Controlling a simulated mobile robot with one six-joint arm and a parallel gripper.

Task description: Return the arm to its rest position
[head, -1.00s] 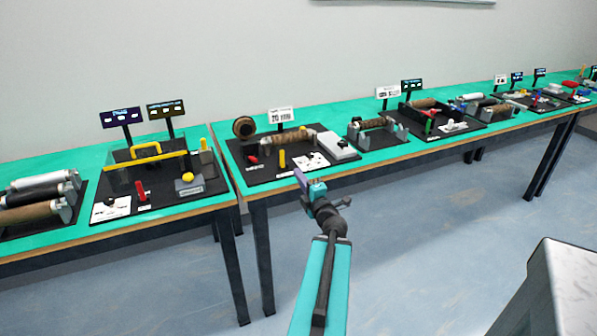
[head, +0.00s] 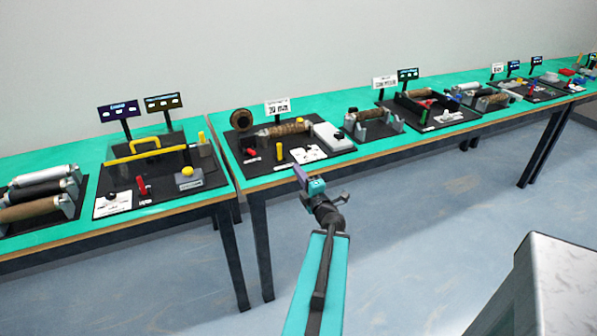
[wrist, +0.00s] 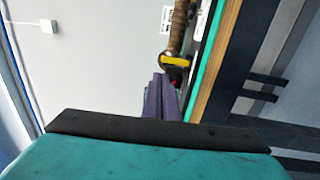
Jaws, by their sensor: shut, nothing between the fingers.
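My gripper (head: 300,174) is at the end of my teal and black arm in the head view, just in front of the table's front edge, near the mini conveyor station with the brown roller (head: 283,130). Its purple fingers show together in the wrist view (wrist: 160,98), closed with nothing between them. In the wrist view the scene is turned sideways, and a brown roller (wrist: 178,30) and a yellow part (wrist: 174,61) lie beyond the fingertips.
Teal-topped tables (head: 222,183) run along the wall with several conveyor stations on black boards. A yellow-handled station (head: 146,152) stands to the left. A pale block (head: 565,275) is at the lower right. Open floor (head: 420,230) lies right of my arm.

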